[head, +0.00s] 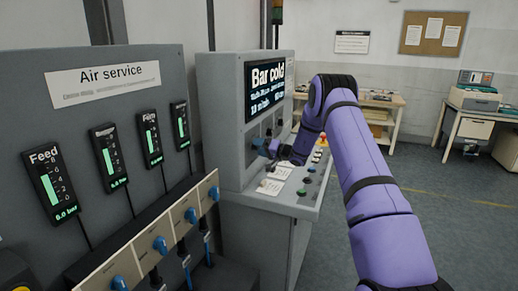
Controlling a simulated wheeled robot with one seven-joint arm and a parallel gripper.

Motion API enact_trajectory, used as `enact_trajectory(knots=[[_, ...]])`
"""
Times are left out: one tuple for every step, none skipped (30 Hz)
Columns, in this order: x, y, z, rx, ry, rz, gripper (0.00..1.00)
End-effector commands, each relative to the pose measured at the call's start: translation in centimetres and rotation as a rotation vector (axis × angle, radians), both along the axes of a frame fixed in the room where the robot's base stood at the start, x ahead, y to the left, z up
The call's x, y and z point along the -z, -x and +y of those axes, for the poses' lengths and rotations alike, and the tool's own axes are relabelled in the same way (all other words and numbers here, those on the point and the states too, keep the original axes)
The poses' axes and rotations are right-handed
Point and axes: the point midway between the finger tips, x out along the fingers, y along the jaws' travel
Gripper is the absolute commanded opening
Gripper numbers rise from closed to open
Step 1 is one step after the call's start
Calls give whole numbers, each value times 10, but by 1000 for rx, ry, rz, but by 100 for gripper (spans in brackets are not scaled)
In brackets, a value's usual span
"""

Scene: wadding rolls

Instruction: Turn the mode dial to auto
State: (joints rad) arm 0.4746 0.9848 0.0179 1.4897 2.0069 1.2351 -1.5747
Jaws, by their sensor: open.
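A grey control console (230,125) stands in the middle of the head view, with a screen (266,88) reading "Bar cold". Below the screen, small dark controls sit on its upright panel; which one is the mode dial, and where it points, is too small to tell. My gripper (264,149), at the end of my purple arm, is at this panel, low on its left part. It is open. Its fingers are small in the picture and cover part of the panel; I cannot tell whether they touch a control or are around one.
The console's sloping desk (300,192) carries labels and coloured buttons just below my gripper. An "Air service" panel (120,150) with gauges and blue-knobbed valves stands at the left. A wooden bench (378,112) and a printer table (482,112) stand behind. The floor at right is clear.

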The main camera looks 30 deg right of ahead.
Motion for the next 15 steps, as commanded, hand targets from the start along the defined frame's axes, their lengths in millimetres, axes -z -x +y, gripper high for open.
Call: enact_trajectory(knots=[[0,-3,2,0,1,-1,68],[0,-4,2,0,0,0,68],[0,-5,3,0,0,0,68],[0,-5,3,0,0,0,68],[0,-5,4,0,0,0,68],[0,-6,4,1,0,1,68],[0,-6,4,1,0,1,68],[0,-6,4,1,0,1,68],[0,-6,4,1,0,1,68],[0,-6,4,1,0,1,68],[0,-5,4,1,0,1,68],[0,-5,4,0,0,0,64],[0,-5,3,0,0,0,57],[0,-5,4,0,0,0,50],[0,-5,3,0,0,0,41]])
